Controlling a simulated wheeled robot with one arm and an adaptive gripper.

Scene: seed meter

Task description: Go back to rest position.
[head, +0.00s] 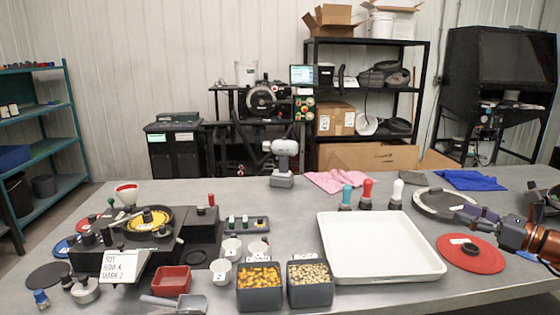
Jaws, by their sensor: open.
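My gripper (466,213) reaches in from the right edge of the head view, low over the table's right side, pointing left. It is open, with nothing seen between its fingers, and overlaps the edge of a grey round disc (430,203). A red disc (470,262) with a black hub lies just in front of it, apart from it as far as I can tell. The seed meter (185,222), black with a yellow disc (150,220) and a handwritten card (118,266), stands far off at the left.
A white tray (437,268) lies left of the gripper. Two grey bins (259,300) of seeds, a red box (171,281) and small white cups (221,271) stand front left. Three coloured-top bottles (367,195), cloths (337,181) and a cordless drill (282,160) are at the back.

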